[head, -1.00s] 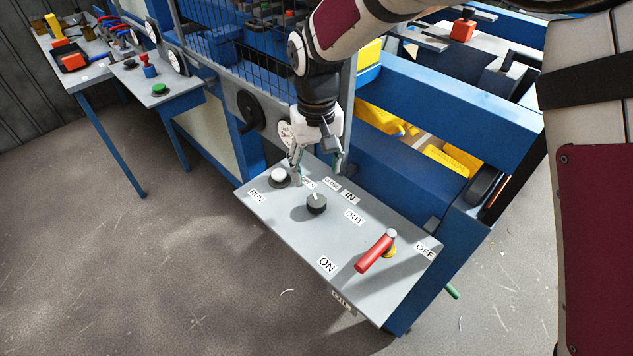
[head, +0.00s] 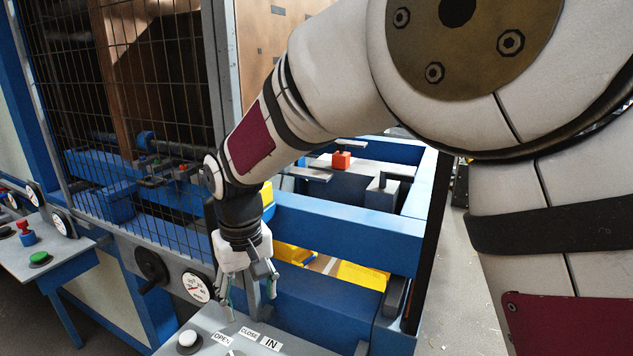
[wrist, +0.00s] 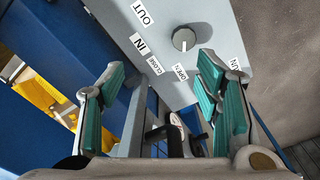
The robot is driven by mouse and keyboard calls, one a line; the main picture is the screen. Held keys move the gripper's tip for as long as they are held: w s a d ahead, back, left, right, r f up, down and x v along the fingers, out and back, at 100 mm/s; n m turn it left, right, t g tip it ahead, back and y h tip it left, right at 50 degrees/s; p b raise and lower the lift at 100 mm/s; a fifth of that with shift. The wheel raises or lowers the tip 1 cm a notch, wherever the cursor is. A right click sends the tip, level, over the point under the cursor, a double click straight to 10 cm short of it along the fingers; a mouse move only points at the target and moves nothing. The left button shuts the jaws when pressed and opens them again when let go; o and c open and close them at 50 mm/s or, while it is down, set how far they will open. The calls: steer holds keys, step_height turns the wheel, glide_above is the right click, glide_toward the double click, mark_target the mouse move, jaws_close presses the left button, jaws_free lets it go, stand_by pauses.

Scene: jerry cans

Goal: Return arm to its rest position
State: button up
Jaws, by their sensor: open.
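My gripper (head: 250,292) hangs at the end of my arm, pointing down above the back edge of the grey control panel (head: 200,329). Its two fingers are apart, with nothing between them. In the wrist view, my gripper (wrist: 162,105) shows its teal finger pads spread wide. A grey-and-black knob (wrist: 184,39) stands on the panel beyond the fingers, apart from them. In the head view the fingers look close to the panel's "OPEN" and "CLOSE" labels; I cannot tell the exact gap.
A white button (head: 188,338) is left of my gripper on the panel. A dial gauge (head: 196,287) and black handwheel (head: 151,265) sit behind it. A blue frame beam (head: 345,232) and yellow parts (head: 362,275) lie to the right. A wire mesh guard (head: 135,120) stands behind.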

steer(key=s+d+r+m+t, duration=0.1)
steer(key=s+d+r+m, duration=0.15)
steer(key=d+r, duration=0.55)
steer(key=s+d+r+m+t, duration=0.1)
steer(key=s+d+r, duration=0.3)
steer(key=d, duration=0.9)
steer(key=s+d+m+t, duration=0.2)
steer(key=s+d+m, duration=0.1)
steer(key=s+d, duration=0.8)
steer(key=shift+s+d+r+t, duration=0.35)
steer(key=shift+d+r+t, duration=0.05)
steer(key=shift+d, duration=0.2)
steer(key=shift+m, duration=0.25)
